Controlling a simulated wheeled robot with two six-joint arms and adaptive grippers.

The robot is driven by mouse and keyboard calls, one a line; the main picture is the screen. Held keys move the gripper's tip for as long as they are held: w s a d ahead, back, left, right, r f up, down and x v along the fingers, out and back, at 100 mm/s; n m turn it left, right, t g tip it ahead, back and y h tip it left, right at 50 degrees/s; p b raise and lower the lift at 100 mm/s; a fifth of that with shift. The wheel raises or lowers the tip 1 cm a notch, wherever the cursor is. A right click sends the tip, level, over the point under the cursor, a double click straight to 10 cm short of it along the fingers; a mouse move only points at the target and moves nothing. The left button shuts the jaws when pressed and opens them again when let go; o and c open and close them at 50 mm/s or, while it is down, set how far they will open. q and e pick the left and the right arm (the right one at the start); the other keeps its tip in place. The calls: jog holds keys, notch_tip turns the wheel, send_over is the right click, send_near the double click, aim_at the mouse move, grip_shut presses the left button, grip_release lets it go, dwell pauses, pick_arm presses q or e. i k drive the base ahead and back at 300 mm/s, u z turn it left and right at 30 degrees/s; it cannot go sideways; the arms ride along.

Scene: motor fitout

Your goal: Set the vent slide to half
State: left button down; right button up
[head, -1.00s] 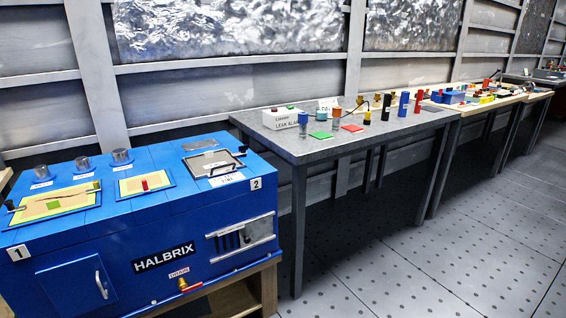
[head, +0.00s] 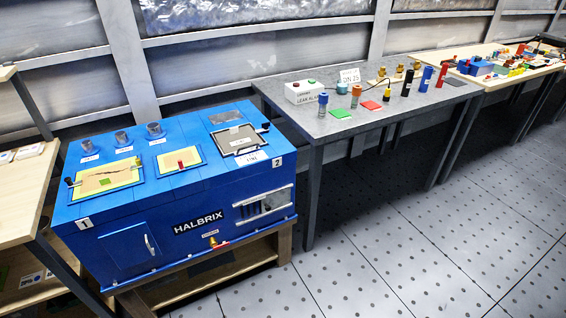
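The vent slide (head: 264,206) appears to be the barred opening between two silver rails on the front right face of the blue HALBRIX unit (head: 150,215). Dark slots show at its left and a grey plate covers part of its right side. Its exact setting is too small to read. Neither of my grippers shows in the head view.
The unit stands on a wooden stand (head: 284,243). A grey table (head: 330,125) with coloured cylinders and a white leak-test box (head: 304,92) is to its right. A wooden shelf (head: 20,195) is at left. The perforated floor (head: 400,250) in front is clear.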

aim_at(275, 200)
jog(key=z, duration=0.3)
jog(key=k, duration=0.4)
jog(key=z, duration=1.5)
jog(key=i, duration=1.45)
jog(key=u, duration=1)
jog(key=i, duration=0.7)
jog(key=u, duration=0.8)
